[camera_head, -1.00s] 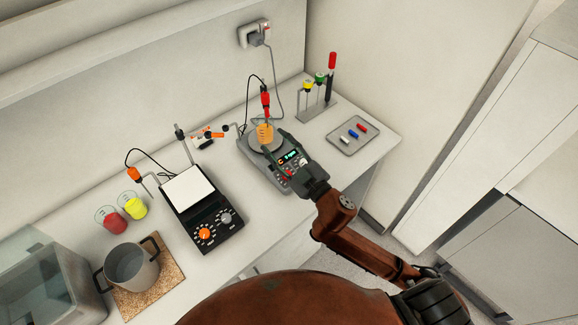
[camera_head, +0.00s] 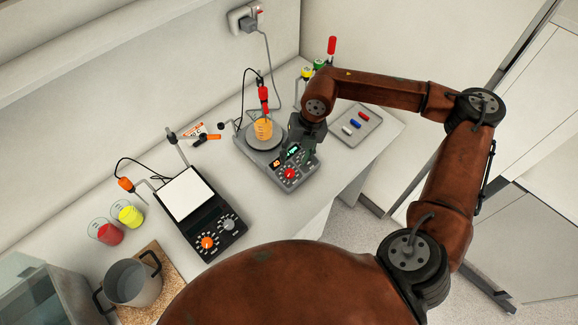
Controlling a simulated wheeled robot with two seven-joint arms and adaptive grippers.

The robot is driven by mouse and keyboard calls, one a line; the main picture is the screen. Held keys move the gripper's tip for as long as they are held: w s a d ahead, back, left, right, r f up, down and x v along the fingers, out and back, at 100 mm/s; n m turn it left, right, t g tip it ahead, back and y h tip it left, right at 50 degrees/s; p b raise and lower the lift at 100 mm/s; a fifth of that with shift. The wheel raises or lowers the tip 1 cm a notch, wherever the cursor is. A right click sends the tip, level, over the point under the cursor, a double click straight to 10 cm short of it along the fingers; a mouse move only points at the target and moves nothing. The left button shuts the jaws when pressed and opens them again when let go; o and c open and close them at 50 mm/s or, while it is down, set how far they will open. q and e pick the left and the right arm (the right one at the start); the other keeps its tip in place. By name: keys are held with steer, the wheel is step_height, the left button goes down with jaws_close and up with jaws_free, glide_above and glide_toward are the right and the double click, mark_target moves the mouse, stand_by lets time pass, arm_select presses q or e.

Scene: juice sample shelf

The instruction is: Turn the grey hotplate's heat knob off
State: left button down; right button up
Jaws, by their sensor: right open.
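The grey hotplate (camera_head: 264,166) stands at the back of the bench with a beaker of orange liquid (camera_head: 264,130) on its round plate. Its front panel has lit orange and green displays and a red knob (camera_head: 289,174). The knob's pointer is too small to read. My right gripper (camera_head: 306,155) is open and points down over the right side of the panel, close behind and to the right of the red knob. It covers part of the panel, and I cannot tell whether it touches it. My left gripper is not in view.
A black hotplate (camera_head: 217,237) with a white top, an orange knob and a grey knob stands to the left. Red (camera_head: 108,234) and yellow (camera_head: 130,215) beakers and a metal pot (camera_head: 133,284) are further left. A small tray (camera_head: 367,137) and a tube rack, partly hidden by my arm, are to the right.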

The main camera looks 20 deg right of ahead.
mark_target(290, 172)
steer(key=x, duration=0.6)
steer(key=shift+s+d, duration=0.1)
steer(key=shift+s, duration=0.05)
steer(key=shift+f, duration=0.5)
steer(key=shift+c, duration=0.7)
jaws_close()
steer(key=shift+f+n, duration=0.1)
steer(key=shift+n, duration=0.2)
